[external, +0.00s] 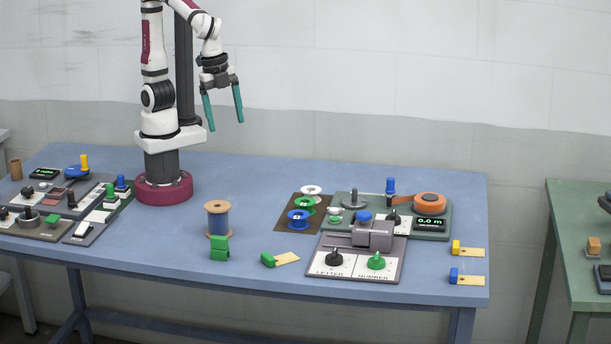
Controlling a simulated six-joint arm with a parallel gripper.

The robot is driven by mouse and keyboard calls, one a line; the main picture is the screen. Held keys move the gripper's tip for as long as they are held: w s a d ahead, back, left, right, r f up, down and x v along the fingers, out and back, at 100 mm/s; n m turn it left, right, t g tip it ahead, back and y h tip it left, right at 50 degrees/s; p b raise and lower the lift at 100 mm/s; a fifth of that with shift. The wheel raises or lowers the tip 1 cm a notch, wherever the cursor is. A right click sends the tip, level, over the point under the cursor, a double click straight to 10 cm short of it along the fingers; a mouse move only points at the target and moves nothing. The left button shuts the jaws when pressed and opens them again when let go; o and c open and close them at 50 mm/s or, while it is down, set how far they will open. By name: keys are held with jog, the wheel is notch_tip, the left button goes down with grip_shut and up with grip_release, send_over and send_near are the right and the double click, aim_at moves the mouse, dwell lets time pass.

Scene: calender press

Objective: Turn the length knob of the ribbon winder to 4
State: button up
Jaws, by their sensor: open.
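The ribbon winder (444,208) is a grey-green panel at the right of the blue table. It carries an orange ribbon roll (429,202), a display (431,223) that reads 0.0 m, a blue-topped lever (390,186) and a grey spindle (353,200). A small black knob (394,217) on a white dial plate beside the display looks like the length knob. Its marks and pointer setting are too small to read. My gripper (226,125) has teal fingers spread apart. It is empty, high above the table's back left, far from the winder.
In front of the winder, a grey press (372,235) with LETTER and NUMBER knobs partly hides it. A brown mat (287,222) with colored rings lies left. A blue thread spool (218,220) and green block (219,247) stand mid-table. Other devices crowd the left end.

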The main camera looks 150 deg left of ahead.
jog(key=w+a+n, duration=0.3)
jog(key=w+a, duration=0.4)
jog(key=w, duration=0.2)
jog(key=n+t+y, duration=0.2)
jog(key=n, duration=0.5)
send_near(392, 212)
jog(key=x, duration=0.8)
jog(key=shift+w+a+f, duration=0.1)
jog(key=shift+w+f, duration=0.05)
jog(key=shift+f, duration=0.2)
grip_shut()
